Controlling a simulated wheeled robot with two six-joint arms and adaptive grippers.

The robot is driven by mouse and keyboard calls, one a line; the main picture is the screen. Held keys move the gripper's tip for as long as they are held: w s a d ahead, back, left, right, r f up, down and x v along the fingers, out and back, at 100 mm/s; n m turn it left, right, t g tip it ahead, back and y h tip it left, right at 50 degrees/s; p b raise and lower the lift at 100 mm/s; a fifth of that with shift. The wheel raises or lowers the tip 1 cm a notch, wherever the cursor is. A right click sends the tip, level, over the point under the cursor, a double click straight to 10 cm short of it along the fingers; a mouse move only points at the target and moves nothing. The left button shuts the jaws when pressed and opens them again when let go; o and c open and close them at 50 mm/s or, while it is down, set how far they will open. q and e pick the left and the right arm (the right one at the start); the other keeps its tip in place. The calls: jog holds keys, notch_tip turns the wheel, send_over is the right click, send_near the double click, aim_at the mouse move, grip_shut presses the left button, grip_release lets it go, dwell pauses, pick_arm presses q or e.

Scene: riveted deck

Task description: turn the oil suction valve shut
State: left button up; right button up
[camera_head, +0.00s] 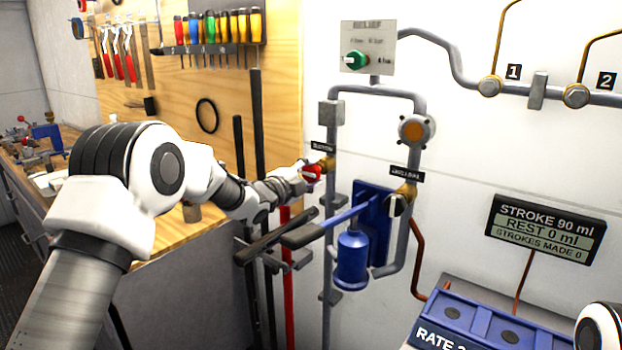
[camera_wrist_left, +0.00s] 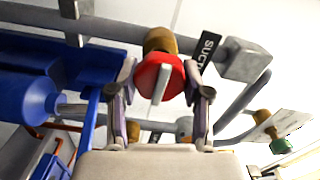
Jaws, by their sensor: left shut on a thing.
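The suction valve has a red knob (camera_head: 312,172) on a brass body, on the grey vertical pipe below a black label (camera_head: 322,148). In the left wrist view the red knob (camera_wrist_left: 150,74) shows a pale raised bar across its face, slightly tilted in the picture. My left gripper (camera_head: 303,174) reaches the knob from the left. In the left wrist view its two fingers (camera_wrist_left: 162,84) stand on either side of the knob, shut on it. The fingers hide part of the knob in the head view. My right gripper is out of view.
A blue hand pump (camera_head: 352,258) with a long lever (camera_head: 330,222) is below right of the valve. A discharge valve with a dark knob (camera_head: 396,205) is to the right. A relief panel (camera_head: 368,48) is above. A display (camera_head: 545,228) reads "REST 0 ml".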

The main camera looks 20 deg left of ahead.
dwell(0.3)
pick_arm(q)
jog(key=o, duration=1.2)
jog(key=shift+d, duration=0.1)
jog(key=shift+c, duration=0.2)
jog(key=v, duration=1.2)
